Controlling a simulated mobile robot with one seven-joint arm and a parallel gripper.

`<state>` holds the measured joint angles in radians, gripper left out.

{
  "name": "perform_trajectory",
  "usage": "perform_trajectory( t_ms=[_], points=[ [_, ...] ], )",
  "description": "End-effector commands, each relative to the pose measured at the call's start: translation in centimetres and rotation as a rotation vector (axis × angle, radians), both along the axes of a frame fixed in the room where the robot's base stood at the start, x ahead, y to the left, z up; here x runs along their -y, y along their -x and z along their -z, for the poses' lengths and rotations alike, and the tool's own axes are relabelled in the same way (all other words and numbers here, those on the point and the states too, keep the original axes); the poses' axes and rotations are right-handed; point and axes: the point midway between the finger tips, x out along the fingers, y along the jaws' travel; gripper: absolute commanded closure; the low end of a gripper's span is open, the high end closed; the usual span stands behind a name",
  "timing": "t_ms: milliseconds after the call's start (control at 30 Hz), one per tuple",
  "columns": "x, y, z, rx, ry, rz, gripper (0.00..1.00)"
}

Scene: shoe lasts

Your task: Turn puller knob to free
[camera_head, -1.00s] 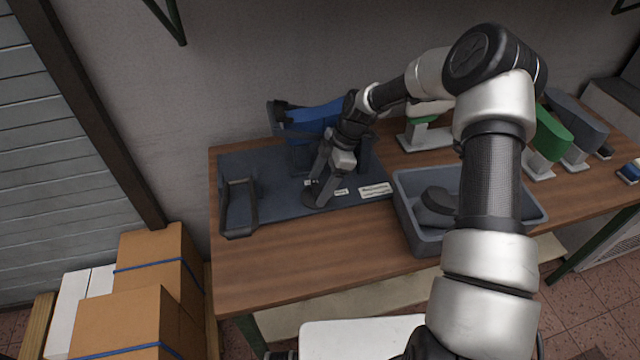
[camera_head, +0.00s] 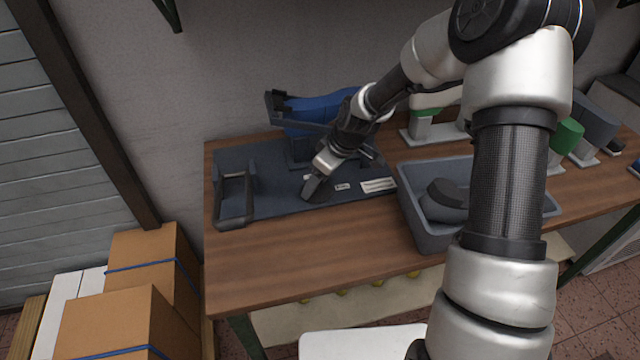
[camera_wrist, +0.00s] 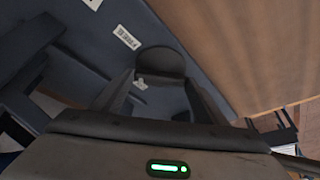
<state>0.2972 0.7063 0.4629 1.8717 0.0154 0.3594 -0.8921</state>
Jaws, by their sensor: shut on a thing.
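The puller knob (camera_wrist: 160,62) is a dark, round-ended piece beyond my fingers in the wrist view, with a small pale mark near its lower edge. My gripper (camera_wrist: 160,100) is shut on it, with one finger on each side. In the head view my gripper (camera_head: 316,186) points down at the front part of the dark panel (camera_head: 278,193), and it mostly hides the knob. White labels lie right of it, a small one (camera_head: 342,187) and a longer one (camera_head: 378,185). A blue shoe last (camera_head: 318,111) sits in a dark holder behind my gripper.
A dark U-shaped frame (camera_head: 235,197) stands at the panel's left end. A grey bin (camera_head: 411,211) with a dark piece inside stands right of the panel. More lasts on stands are farther right. Bare wooden table (camera_head: 290,249) lies in front.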

Motion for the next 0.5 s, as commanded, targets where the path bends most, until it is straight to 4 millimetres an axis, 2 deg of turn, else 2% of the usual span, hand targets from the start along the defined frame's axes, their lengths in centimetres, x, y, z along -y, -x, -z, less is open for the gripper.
perform_trajectory(
  t_ms=[500],
  points=[
    [-0.58, 0.28, 0.05, 0.005, 0.002, 0.460, 0.56]
  ],
)
